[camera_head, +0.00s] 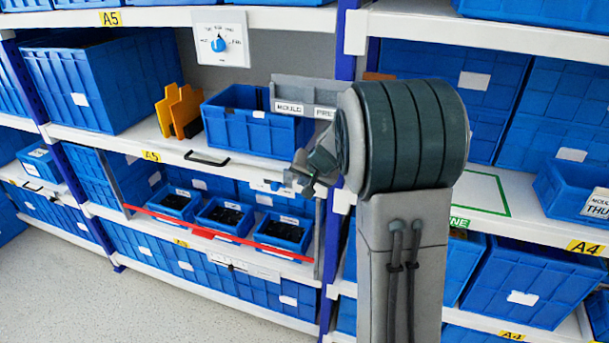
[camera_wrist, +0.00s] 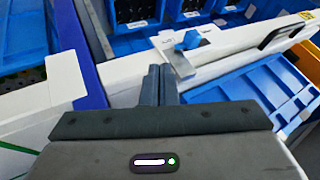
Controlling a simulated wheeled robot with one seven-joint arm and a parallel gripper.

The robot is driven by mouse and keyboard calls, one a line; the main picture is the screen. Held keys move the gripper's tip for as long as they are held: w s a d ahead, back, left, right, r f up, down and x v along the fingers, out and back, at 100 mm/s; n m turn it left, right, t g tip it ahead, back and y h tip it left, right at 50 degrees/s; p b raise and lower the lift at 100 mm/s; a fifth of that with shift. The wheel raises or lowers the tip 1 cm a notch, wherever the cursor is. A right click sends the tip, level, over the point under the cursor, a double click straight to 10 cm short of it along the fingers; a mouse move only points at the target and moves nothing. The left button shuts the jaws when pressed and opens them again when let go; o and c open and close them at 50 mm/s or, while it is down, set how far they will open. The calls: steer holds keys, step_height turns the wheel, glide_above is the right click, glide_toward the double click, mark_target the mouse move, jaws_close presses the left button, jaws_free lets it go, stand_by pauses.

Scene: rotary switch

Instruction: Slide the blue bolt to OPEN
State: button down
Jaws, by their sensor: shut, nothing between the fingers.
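The blue bolt (camera_wrist: 190,41) sits on a small white plate (camera_wrist: 171,42) fixed to a shelf's front edge, in the wrist view. The plate's small lettering is too blurred to read. In the head view the plate (camera_head: 261,185) shows on the middle shelf edge, left of my gripper, and the bolt is too small to make out its position. My gripper (camera_head: 299,178) is shut and empty in front of the shelf. In the wrist view its fingers (camera_wrist: 158,72) are together, just below and left of the bolt, apparently not touching it.
A black handle (camera_head: 207,160) sticks out from the same shelf edge. A blue rack post (camera_head: 345,45) stands close to my arm. A red bar (camera_head: 170,218) crosses in front of the small bins below. A dial panel (camera_head: 221,37) is above.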

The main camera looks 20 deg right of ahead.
mark_target(284, 183)
steer(key=w+a+f, duration=0.1)
steer(key=w+a+f+p, duration=0.1)
steer(key=w, duration=0.1)
steer(key=w+a+f+p, duration=0.1)
steer(key=w+f, duration=0.1)
steer(key=shift+a, duration=0.25)
steer(key=shift+w+a+f, duration=0.15)
steer(key=shift+w+a, duration=0.15)
